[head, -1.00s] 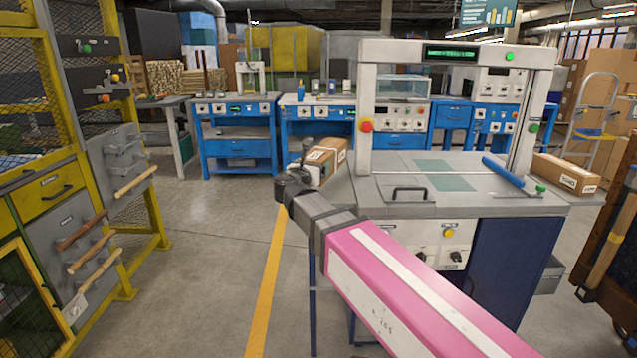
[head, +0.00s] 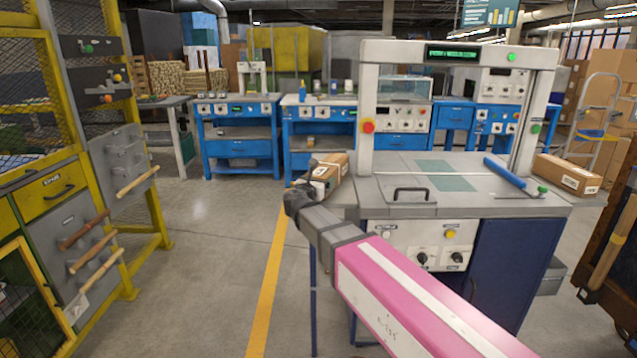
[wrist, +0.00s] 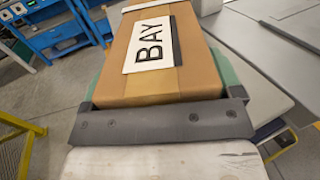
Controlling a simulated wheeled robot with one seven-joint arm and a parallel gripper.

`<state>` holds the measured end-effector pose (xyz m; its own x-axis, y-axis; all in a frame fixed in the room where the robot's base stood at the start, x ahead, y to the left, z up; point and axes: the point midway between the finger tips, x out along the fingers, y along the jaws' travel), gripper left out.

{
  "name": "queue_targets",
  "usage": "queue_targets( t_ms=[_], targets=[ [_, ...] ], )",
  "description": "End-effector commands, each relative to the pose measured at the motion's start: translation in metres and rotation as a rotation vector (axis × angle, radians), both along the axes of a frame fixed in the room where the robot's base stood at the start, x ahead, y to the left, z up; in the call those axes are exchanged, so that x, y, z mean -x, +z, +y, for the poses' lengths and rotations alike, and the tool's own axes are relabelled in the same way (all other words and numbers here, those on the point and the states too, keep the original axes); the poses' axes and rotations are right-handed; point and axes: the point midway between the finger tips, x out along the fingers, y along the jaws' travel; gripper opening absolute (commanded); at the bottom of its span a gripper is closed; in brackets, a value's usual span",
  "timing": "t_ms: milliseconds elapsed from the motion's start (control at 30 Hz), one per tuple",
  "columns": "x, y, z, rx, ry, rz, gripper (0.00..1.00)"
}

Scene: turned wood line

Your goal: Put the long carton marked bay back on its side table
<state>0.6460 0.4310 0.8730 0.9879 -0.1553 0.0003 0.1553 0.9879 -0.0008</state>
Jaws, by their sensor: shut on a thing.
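The long brown carton (head: 331,170) is at the left end of the grey machine in the head view. In the wrist view the carton (wrist: 150,75) fills the middle, with a white BAY label facing up. My gripper (head: 305,190) is shut on it; in the wrist view green pads lie along both its sides, beyond the dark gripper body. A small grey side table (head: 343,196) on thin dark legs joins the machine's left end, and the carton is at or just over it. I cannot tell whether the carton touches it; its underside is hidden.
The grey machine (head: 430,195) with a white arch stands right of my arm. Another brown carton (head: 567,174) lies at its right end. A yellow rack (head: 150,200) with protruding wooden handles stands at left. The floor between is clear; blue benches (head: 240,145) stand behind.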

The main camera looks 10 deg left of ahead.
Motion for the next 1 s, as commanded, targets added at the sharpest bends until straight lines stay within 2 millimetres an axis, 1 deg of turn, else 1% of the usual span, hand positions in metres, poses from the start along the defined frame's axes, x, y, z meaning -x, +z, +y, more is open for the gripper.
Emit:
queue_targets(
  t_ms=[267, 300, 333, 367, 667, 767, 867, 1000],
  targets=[
    [0.0, -0.001, 0.0, 0.001, 0.0, -0.002, 0.37],
    [0.0, -0.002, 0.0, 0.0, 0.0, 0.0, 0.88],
    [0.0, -0.002, 0.0, 0.0, 0.0, 0.0, 0.98],
    [0.0, -0.002, 0.0, 0.0, 0.0, 0.0, 1.0],
    [0.0, 0.001, 0.0, -0.001, 0.0, 0.0, 1.0],
    [0.013, 0.001, 0.001, 0.0, 0.001, 0.0, 1.0],
    [0.031, 0.001, 0.003, 0.0, 0.002, 0.0, 1.0],
    [0.06, 0.0, 0.008, 0.0, 0.003, 0.001, 1.0]
  ],
)
